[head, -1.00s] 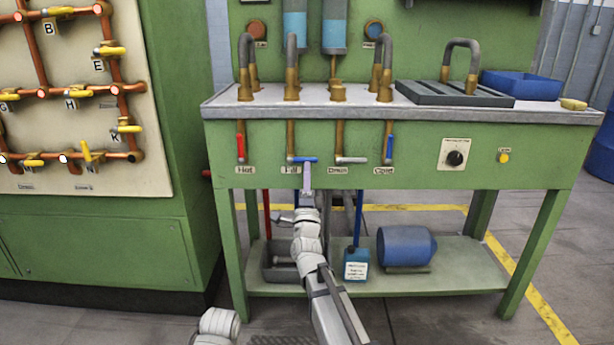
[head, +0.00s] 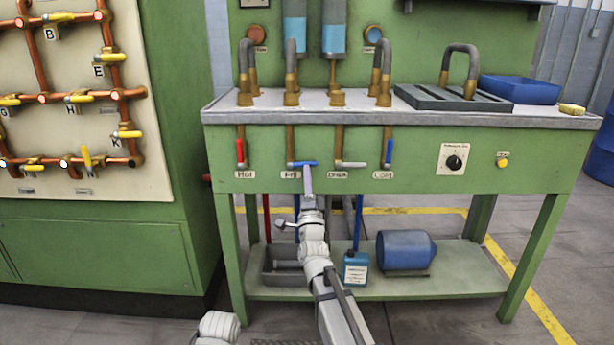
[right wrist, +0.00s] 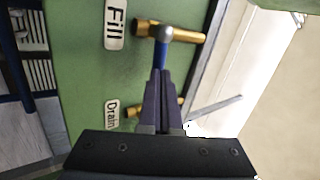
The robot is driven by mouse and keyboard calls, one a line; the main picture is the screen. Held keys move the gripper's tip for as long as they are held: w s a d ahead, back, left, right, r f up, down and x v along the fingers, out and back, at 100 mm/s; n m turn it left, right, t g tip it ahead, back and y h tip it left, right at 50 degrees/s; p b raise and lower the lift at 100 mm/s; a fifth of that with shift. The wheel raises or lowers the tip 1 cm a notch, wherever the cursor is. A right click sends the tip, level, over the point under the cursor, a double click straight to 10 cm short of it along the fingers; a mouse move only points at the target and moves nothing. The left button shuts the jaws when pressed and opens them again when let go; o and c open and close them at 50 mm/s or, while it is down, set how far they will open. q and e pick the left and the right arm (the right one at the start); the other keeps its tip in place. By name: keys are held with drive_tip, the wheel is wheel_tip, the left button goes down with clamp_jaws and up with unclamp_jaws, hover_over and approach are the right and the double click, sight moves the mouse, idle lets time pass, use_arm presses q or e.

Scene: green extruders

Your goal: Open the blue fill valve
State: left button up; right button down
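The blue fill valve handle (head: 303,163) lies horizontal above the "Fill" label on the green bench front. In the right wrist view its round hub sits on a brass pipe, and the blue lever (right wrist: 161,52) runs down between my fingertips. My right gripper (head: 307,170) reaches up to the handle from below. In the right wrist view, the right gripper (right wrist: 161,80) has its fingers close together on the lever's end, which they partly hide. My left gripper is not in view.
The red hot valve (head: 239,151) is to the left; the grey drain lever (head: 351,164) and blue cold valve (head: 389,152) are to the right. A blue jug (head: 356,268) and blue tank (head: 406,250) stand on the lower shelf. A pipe panel (head: 80,185) stands at left.

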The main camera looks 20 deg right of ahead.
drive_tip(key=r+n+g+y+p, duration=0.1)
drive_tip(key=r+n+y+p, duration=0.1)
drive_tip(key=n+p, duration=0.3)
drive_tip(key=a+r+n+g+y+p, duration=0.1)
drive_tip(key=n+y+p, duration=0.3)
drive_tip(key=n, duration=0.4)
drive_tip(key=r+n+g+y+p, duration=0.2)
drive_tip(key=n+g+y+p, duration=0.1)
drive_tip(key=n+y+p, duration=0.1)
drive_tip(key=shift+w+a+r+n+p, duration=0.2)
drive_tip(key=shift+n+p, duration=0.25)
drive_tip(key=shift+n, duration=0.15)
drive_tip(key=shift+w+a+r+n+p, duration=0.15)
drive_tip(key=shift+n+p, duration=0.25)
drive_tip(key=shift+n, duration=0.2)
drive_tip(key=shift+s, duration=0.2)
